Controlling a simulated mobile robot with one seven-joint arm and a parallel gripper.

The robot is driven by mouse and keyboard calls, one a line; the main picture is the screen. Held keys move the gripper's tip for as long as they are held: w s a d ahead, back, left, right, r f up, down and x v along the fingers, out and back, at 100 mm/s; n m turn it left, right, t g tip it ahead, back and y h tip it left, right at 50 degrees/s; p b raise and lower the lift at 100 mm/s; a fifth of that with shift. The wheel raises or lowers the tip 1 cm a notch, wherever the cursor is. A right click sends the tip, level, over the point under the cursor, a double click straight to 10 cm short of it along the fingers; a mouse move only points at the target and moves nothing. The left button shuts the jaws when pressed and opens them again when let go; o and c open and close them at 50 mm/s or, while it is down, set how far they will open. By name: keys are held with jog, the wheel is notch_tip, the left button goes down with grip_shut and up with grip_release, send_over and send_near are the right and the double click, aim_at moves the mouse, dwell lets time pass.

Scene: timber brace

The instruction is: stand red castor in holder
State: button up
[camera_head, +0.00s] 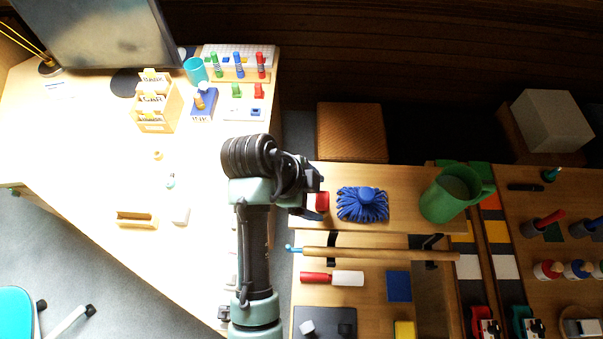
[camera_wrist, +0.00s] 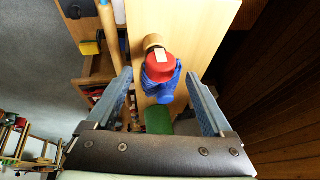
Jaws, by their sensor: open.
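A red block-like piece (camera_head: 322,201) with a pale patch on top is on the wooden bench, left of a blue tasselled thing (camera_head: 362,206). The red piece also shows in the wrist view (camera_wrist: 160,69), in line with the gap between my fingers. I cannot tell for sure that it is the red castor. My gripper (camera_head: 312,196) is open beside it; both spread fingers show in the wrist view (camera_wrist: 159,76). A red-and-white cylinder (camera_head: 332,278) lies on its side on the nearer shelf. I cannot make out which thing is the holder.
A green jug (camera_head: 446,194) stands right of the blue piece. A wooden rod (camera_head: 380,254) lies along the front. Round red, blue and white pieces (camera_head: 548,270) stand on the right bench. The left desk holds a monitor (camera_head: 95,35) and a wooden letter rack (camera_head: 155,103).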

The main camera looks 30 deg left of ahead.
jog(key=p+v, duration=0.2)
jog(key=v, duration=0.6)
jog(key=shift+s+r, duration=0.15)
jog(key=shift+r, duration=0.15)
jog(key=shift+a, duration=0.1)
jog(key=w+r+n+t+y+b, duration=0.25)
jog(key=w+r+t, duration=0.25)
jog(key=w+r, duration=0.35)
jog(key=w+d+r+n+t+y+b, duration=0.1)
jog(key=w+d+r+n+t, duration=0.15)
jog(key=r, duration=0.35)
jog(key=w+d+r+n+t+b, duration=0.1)
jog(key=r+t, duration=0.2)
jog(key=r, duration=0.2)
jog(key=w+d+r+n+t+y, duration=0.1)
jog(key=w+d+r+n+t, duration=0.1)
jog(key=r, duration=0.4)
jog(key=s+d+r+n+t+b, duration=0.1)
jog(key=s+d+r+n+t, duration=0.1)
jog(key=r, duration=0.5)
jog(key=s+d+r+n+t+b, duration=0.1)
jog(key=s+d+r+n+t, duration=0.1)
jog(key=s+r+t, duration=0.3)
jog(key=s+d+r+n+t+h+b, duration=0.1)
jog(key=s+d+r+t, duration=0.3)
jog(key=r, duration=0.6)
jog(key=shift+s+n, duration=0.5)
jog(key=shift+s, duration=0.4)
